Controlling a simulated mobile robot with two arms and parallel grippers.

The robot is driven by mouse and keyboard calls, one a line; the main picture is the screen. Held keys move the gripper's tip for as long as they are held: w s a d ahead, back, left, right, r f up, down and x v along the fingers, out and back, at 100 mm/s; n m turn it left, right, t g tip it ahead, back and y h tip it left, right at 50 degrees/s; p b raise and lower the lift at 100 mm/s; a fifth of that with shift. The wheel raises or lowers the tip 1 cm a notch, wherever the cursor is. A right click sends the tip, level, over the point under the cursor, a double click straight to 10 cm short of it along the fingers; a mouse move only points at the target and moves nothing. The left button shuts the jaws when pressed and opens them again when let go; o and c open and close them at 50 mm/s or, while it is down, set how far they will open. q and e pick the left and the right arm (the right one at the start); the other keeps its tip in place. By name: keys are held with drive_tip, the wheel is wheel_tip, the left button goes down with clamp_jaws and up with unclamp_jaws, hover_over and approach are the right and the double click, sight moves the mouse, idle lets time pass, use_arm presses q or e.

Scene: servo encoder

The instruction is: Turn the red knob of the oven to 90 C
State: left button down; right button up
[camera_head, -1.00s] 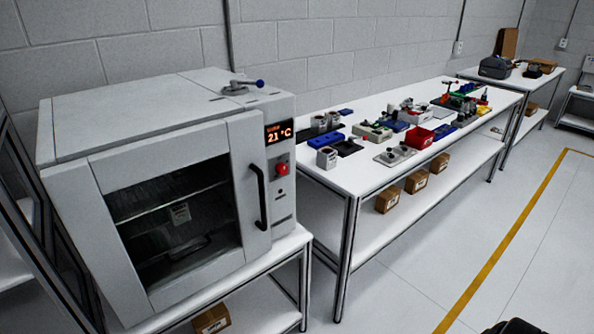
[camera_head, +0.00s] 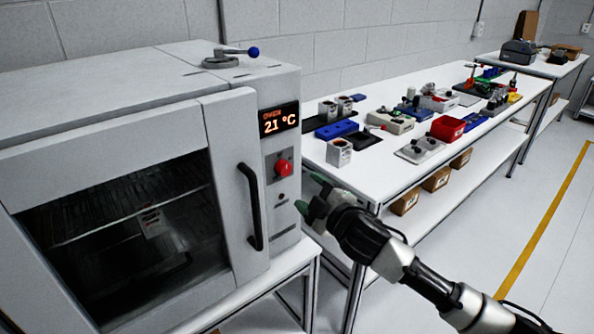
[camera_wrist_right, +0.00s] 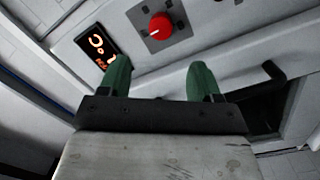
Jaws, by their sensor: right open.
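The oven (camera_head: 232,108) is a light grey box on a white stand at the left. Its red knob (camera_head: 284,168) sits on the front panel under a display (camera_head: 279,120) reading 21 °C. The knob also shows in the right wrist view (camera_wrist_right: 160,26), with a pale mark on its face. My right gripper (camera_head: 312,194) is just right of and below the knob, apart from it. In the right wrist view its two green fingers (camera_wrist_right: 160,80) are spread with nothing between them, and the knob lies beyond their tips. My left gripper is not in view.
The oven door's black handle (camera_head: 250,207) stands out left of the knob. A lever with a blue ball (camera_head: 253,52) is on the oven's top. A white bench (camera_head: 372,178) with several parts stands to the right. The floor in front (camera_head: 470,240) is clear.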

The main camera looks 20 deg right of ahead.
sight(285, 171)
drive_tip(key=p+x, duration=0.1)
drive_tip(key=x, duration=0.7)
drive_tip(key=shift+w+a, duration=0.15)
drive_tip(key=shift+w, duration=0.2)
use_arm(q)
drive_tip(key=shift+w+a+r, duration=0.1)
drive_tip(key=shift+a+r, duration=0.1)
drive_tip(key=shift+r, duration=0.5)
use_arm(e)
drive_tip(key=shift+w+a, duration=0.15)
drive_tip(key=shift+w, duration=0.5)
drive_tip(key=shift+c, duration=0.3)
drive_tip(key=c, duration=0.9)
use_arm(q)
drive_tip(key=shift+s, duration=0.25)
use_arm(e)
drive_tip(key=shift+o, duration=0.2)
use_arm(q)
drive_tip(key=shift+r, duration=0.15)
